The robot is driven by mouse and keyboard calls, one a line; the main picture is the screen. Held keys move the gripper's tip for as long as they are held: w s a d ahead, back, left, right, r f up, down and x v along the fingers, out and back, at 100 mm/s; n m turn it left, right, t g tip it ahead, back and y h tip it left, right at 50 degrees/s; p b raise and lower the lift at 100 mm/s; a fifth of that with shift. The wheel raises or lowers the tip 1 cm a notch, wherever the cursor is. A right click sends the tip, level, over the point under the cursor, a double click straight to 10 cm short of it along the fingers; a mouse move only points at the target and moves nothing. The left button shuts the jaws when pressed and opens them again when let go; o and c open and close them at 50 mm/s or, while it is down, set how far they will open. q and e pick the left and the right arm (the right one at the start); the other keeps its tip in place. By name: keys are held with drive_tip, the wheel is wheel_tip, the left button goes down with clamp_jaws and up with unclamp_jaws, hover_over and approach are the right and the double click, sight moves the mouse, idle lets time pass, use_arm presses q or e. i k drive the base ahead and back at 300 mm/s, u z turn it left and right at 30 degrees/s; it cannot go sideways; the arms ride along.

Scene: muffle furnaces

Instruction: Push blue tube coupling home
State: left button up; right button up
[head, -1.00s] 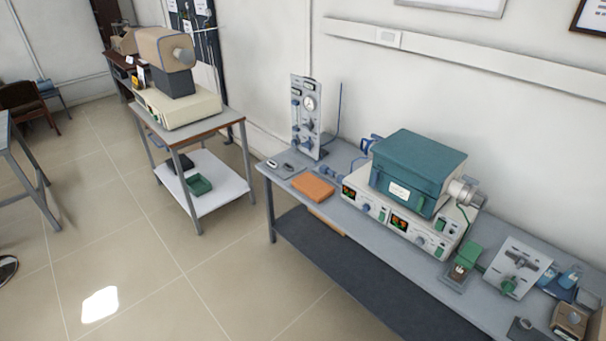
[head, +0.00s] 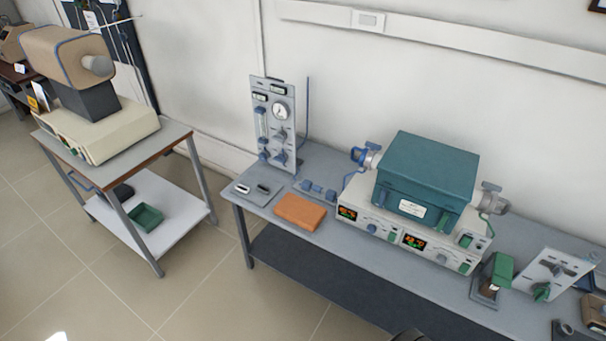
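A blue tube coupling (head: 316,188) lies low on the grey bench (head: 262,203), between the gas panel and the furnace; it is small, and I cannot tell whether its parts touch. A second blue fitting (head: 360,156) is at the left end of the teal tube furnace (head: 428,172). The furnace sits on a pale control unit (head: 384,226) with lit displays. Neither of my grippers is in view.
A gas panel (head: 273,122) with a gauge stands at the bench's left back. An orange block (head: 300,212) lies in front of the coupling. Green-handled devices (head: 497,272) stand at the right. A trolley (head: 170,150) is at the left, with open floor between.

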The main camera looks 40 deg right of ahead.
sight(316, 188)
drive_tip(key=z, duration=0.35)
drive_tip(key=i, duration=0.95)
drive_tip(key=z, duration=1.4)
drive_tip(key=i, duration=0.75)
drive_tip(key=z, duration=0.8)
